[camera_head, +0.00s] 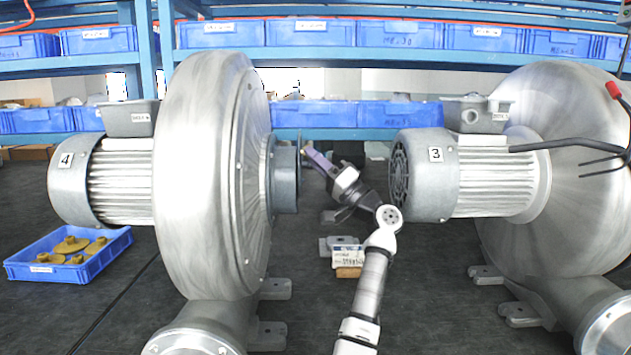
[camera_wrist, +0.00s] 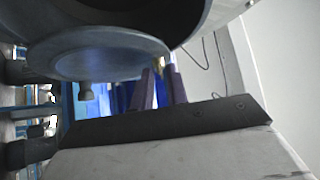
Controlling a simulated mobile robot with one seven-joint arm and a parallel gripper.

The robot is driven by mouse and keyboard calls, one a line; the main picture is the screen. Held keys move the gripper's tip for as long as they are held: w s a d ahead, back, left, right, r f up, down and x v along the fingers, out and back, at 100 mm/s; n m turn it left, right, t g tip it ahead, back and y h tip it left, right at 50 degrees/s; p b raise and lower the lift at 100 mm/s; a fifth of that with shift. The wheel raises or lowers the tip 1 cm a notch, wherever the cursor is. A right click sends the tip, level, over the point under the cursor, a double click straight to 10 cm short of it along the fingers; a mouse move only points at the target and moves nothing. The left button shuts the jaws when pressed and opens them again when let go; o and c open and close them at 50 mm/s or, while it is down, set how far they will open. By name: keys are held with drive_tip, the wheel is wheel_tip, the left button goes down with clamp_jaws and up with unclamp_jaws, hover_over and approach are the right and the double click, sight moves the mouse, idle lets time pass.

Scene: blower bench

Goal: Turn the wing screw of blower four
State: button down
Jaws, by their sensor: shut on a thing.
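Blower four (camera_head: 212,175) stands left of centre, a big grey metal housing with a motor labelled "4" (camera_head: 66,160). Its round inlet flange (camera_head: 287,175) faces right, towards my arm. My gripper (camera_head: 304,151) reaches up to the right face of this flange. In the wrist view the flange disc (camera_wrist: 100,55) fills the upper left. A small brass-coloured wing screw (camera_wrist: 159,64) shows at the disc's right edge, between the tips of my gripper (camera_wrist: 161,72). The fingers are shut on the screw and partly hide it. In the head view the screw is too small to make out clearly.
Blower three (camera_head: 560,170) stands at the right, its motor end close to my gripper. A blue tray (camera_head: 110,250) with yellow parts lies at the left. A labelled box (camera_head: 347,257) lies on the dark bench behind my arm. Blue shelves (camera_head: 390,55) with bins line the back.

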drive_tip(key=n+g+y, duration=0.1)
drive_tip(key=n+g, duration=0.1)
drive_tip(key=n, duration=0.1)
drive_tip(key=n+g+y, duration=0.2)
drive_tip(key=n, duration=0.1)
drive_tip(key=n+g+y+p, duration=0.1)
drive_tip(key=n+g, duration=0.2)
drive_tip(key=shift+w+n+y, duration=0.3)
drive_tip(key=shift+w+y, duration=0.1)
drive_tip(key=shift+f+n+g+p, duration=0.15)
drive_tip(key=shift+n+g+p, duration=0.15)
drive_tip(key=shift+n+g, duration=0.5)
drive_tip(key=c, duration=1.4)
unclamp_jaws()
drive_tip(key=shift+c, duration=0.2)
drive_tip(key=shift+d+f, duration=0.1)
